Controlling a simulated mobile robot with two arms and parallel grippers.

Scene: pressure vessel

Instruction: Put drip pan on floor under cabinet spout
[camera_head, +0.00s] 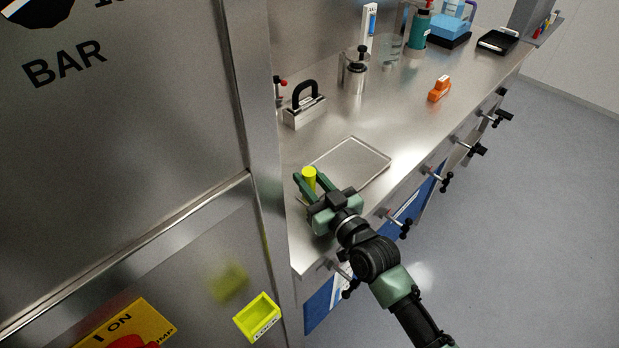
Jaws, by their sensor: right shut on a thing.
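A shallow clear or metallic rectangular pan (352,160), likely the drip pan, lies on or just above the steel counter. My right gripper (308,186) is at the pan's near left corner, shut on a short upright yellow-green cylinder (309,175). I cannot tell whether this cylinder is joined to the pan. No cabinet spout can be made out. The grey floor (510,230) shows to the right of the counter. My left gripper is not in view.
A steel cabinet (120,120) fills the left, with a yellow-green bin (257,318) on its front. Black-handled valves (438,178) stick out along the counter front. A black-handled block (305,108), a steel canister (354,74) and an orange object (439,89) stand on the counter (400,115).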

